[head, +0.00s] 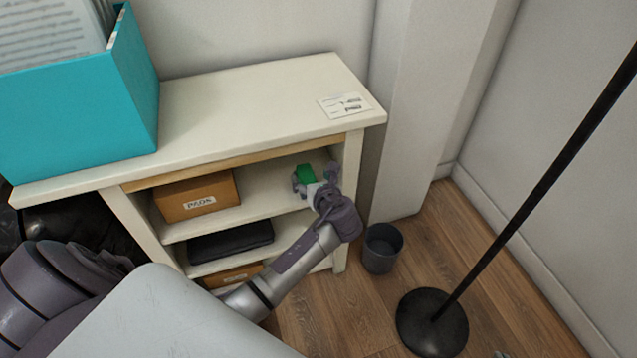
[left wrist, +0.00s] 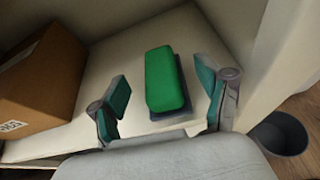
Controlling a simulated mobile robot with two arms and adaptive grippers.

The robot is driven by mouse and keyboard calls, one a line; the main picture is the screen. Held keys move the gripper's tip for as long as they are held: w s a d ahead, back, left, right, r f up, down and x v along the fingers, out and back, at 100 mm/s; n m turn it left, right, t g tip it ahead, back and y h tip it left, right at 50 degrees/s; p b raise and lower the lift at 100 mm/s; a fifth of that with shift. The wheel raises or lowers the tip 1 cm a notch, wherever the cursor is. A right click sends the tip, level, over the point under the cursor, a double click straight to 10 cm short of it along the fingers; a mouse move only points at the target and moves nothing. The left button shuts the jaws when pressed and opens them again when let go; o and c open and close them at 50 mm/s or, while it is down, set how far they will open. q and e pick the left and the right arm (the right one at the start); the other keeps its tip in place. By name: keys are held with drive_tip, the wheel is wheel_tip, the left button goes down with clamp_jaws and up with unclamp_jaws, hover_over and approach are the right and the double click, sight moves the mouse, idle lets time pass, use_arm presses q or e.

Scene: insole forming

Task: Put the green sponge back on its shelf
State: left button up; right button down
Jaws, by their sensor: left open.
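The green sponge (head: 306,173) is on the upper shelf (head: 262,187) of the white shelf unit, toward its right end. In the left wrist view the sponge (left wrist: 165,80) lies flat with a dark layer along its lower edge. My left gripper (head: 313,184) reaches into that shelf from the front. Its fingers (left wrist: 160,98) are open, one on each side of the sponge's near part, with visible gaps on both sides. The gripper hides part of the sponge in the head view.
A cardboard box (head: 196,197) stands left of the sponge on the same shelf. A dark flat case (head: 231,241) lies on the shelf below. A teal box (head: 75,110) and a card (head: 345,105) are on top. A bin (head: 382,249) and lamp base (head: 432,322) stand right.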

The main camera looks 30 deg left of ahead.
use_arm(q)
drive_tip(key=s+d+n+g+h, duration=0.2)
drive_tip(key=s+d+n+h, duration=0.3)
drive_tip(key=s+n, duration=0.7)
drive_tip(key=s+d+n+g+h+p, duration=0.1)
drive_tip(key=s+d+n+g+h, duration=0.2)
drive_tip(key=s+n, duration=1)
drive_tip(key=s+d+h, duration=0.2)
drive_tip(key=s+d, duration=0.2)
drive_tip(key=s, duration=0.1)
drive_tip(key=shift+s+f+h+p, duration=0.3)
drive_tip(key=shift+s, duration=0.1)
use_arm(e)
drive_tip(key=s+d+f+g, duration=0.1)
drive_tip(key=s+g, duration=0.1)
drive_tip(key=s, duration=0.2)
drive_tip(key=s+d+f+g+h, duration=0.1)
drive_tip(key=s+f+g, duration=0.1)
drive_tip(key=s+g, duration=0.1)
drive_tip(key=shift+s+d, duration=0.4)
drive_tip(key=shift+s, duration=0.5)
use_arm(q)
drive_tip(key=shift+d, duration=0.1)
use_arm(e)
drive_tip(key=shift+w, duration=0.1)
